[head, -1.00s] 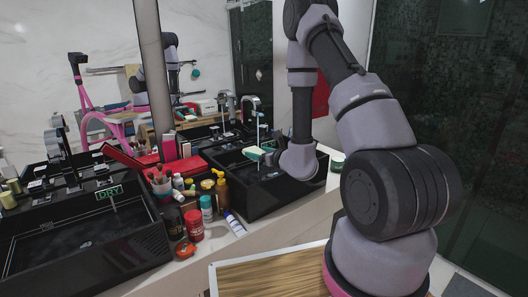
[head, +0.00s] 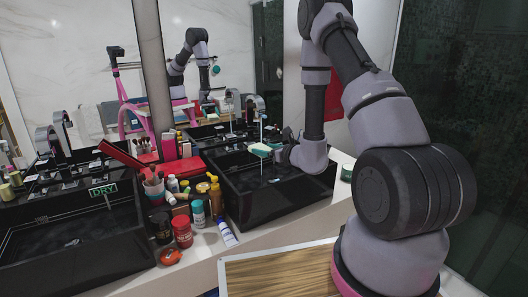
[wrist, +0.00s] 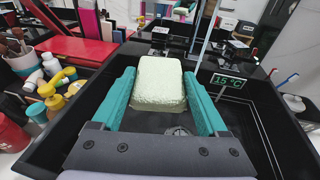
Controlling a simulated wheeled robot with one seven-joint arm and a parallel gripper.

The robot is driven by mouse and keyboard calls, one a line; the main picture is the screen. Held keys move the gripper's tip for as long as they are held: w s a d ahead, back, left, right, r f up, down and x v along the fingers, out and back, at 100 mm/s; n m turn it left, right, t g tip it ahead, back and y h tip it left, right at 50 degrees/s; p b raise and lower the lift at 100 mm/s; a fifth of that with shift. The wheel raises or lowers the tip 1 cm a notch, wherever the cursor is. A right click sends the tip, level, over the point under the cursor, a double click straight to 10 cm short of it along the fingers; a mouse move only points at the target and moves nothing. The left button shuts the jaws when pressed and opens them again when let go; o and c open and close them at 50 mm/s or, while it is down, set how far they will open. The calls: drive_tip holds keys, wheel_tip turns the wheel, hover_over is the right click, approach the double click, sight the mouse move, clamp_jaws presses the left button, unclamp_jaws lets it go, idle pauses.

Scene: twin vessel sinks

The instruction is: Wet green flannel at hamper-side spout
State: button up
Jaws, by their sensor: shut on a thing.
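The pale green flannel (wrist: 160,82) is a thick folded block in the wrist view. It sits between the two teal fingers of my gripper (wrist: 162,98), which is shut on it. In the head view, the flannel (head: 261,149) and gripper (head: 268,151) are small, above the right black basin (head: 262,205). A thin pale vertical line (wrist: 205,28) rises just beyond the flannel in the wrist view; I cannot tell whether it is water or a rod. A "15 °C" label (wrist: 229,82) shows right of the gripper. A drain (wrist: 178,131) shows below the flannel.
The left black basin (head: 140,250) bears a "DRY" label (head: 103,190); a chrome tap (head: 62,132) stands behind it. Between the basins are a red can (head: 182,231), a teal-capped bottle (head: 198,213), a white tube (head: 227,233) and a brush cup (head: 154,188). A mirror stands behind.

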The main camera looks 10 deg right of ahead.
sight(264, 147)
drive_tip(key=w+d+f, duration=0.2)
drive_tip(key=w+d, duration=0.2)
drive_tip(key=w, duration=0.5)
drive_tip(key=shift+w, duration=0.25)
drive_tip(key=shift+d, duration=0.1)
idle(0.5)
drive_tip(key=shift+s+a, duration=0.55)
drive_tip(key=shift+s, duration=0.7)
drive_tip(key=shift+s+a, duration=0.55)
drive_tip(key=shift+s, duration=0.65)
drive_tip(key=shift+s+a, duration=0.55)
drive_tip(key=shift+s, duration=0.7)
drive_tip(key=shift+s+a+r, duration=0.35)
drive_tip(key=shift+s+r, duration=0.3)
drive_tip(key=shift+s, duration=0.1)
drive_tip(key=shift+s+a+r, duration=0.3)
drive_tip(key=shift+s+r, duration=0.4)
drive_tip(key=shift+s, duration=0.1)
drive_tip(key=shift+s+a+r, duration=0.35)
drive_tip(key=shift+s+r, duration=0.3)
drive_tip(key=shift+s, duration=0.1)
drive_tip(key=shift+w+d, duration=0.1)
